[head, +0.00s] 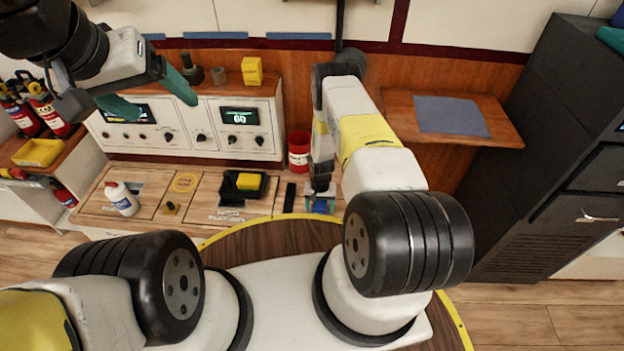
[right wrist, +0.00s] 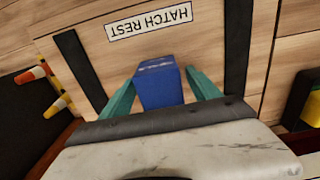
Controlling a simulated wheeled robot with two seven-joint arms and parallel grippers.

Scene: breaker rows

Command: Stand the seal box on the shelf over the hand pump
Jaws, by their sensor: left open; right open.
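A small blue box (right wrist: 158,85) stands on the wooden counter by the "HATCH REST" label; it also shows at the counter's front in the head view (head: 320,206). No readable lettering shows whether it is the seal box. My right gripper (right wrist: 162,92) is open, with teal fingers on either side of the blue box; contact cannot be told. My left gripper (head: 150,96) is open and empty, raised before the console at upper left. A wooden shelf (head: 505,130) with a grey-blue mat (head: 450,115) is at right. I cannot make out a hand pump under it.
A yellow box (head: 252,71) stands on the white console (head: 200,140). On the counter are a white bottle (head: 122,199) and a black tray (head: 229,198) holding a yellow block. A red can (head: 299,152) is behind. A dark cabinet (head: 530,150) borders the shelf's right.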

